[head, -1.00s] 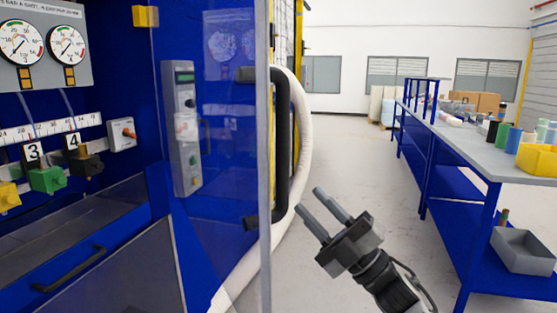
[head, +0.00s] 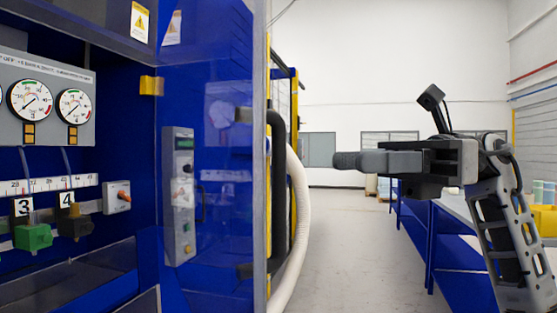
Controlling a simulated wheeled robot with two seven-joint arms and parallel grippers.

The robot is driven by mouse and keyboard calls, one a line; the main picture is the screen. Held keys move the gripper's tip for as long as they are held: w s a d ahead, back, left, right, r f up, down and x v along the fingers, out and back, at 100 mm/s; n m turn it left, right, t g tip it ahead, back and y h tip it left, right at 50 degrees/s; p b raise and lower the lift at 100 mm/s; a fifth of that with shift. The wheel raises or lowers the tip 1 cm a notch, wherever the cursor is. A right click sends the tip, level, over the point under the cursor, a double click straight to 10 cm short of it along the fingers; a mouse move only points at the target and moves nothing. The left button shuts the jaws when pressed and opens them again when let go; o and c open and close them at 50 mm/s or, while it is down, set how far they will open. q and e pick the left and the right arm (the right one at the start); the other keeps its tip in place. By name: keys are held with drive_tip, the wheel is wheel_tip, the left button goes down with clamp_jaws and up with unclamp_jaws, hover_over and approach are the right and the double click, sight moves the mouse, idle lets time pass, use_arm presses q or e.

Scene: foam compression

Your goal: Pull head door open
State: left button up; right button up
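The head door (head: 215,200) is a clear panel on the front of the blue machine, its edge running upright left of the picture's middle. A long black upright handle (head: 277,190) stands on its outer side. My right gripper (head: 345,161) is to the right of the handle, pointing left at it, with a clear gap between them. Its fingers show side-on, one partly behind the other; they look apart and empty. My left gripper is not in view.
Gauges (head: 30,98) and a control box (head: 180,195) belong to the blue machine at left. A thick white hose (head: 300,220) curves down behind the handle. A blue workbench (head: 450,250) stands at right behind my arm. The floor between is clear.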

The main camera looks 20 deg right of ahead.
drive_tip(key=a+p, duration=0.1)
drive_tip(key=a, duration=0.9)
drive_tip(key=shift+s+a, duration=0.1)
clamp_jaws()
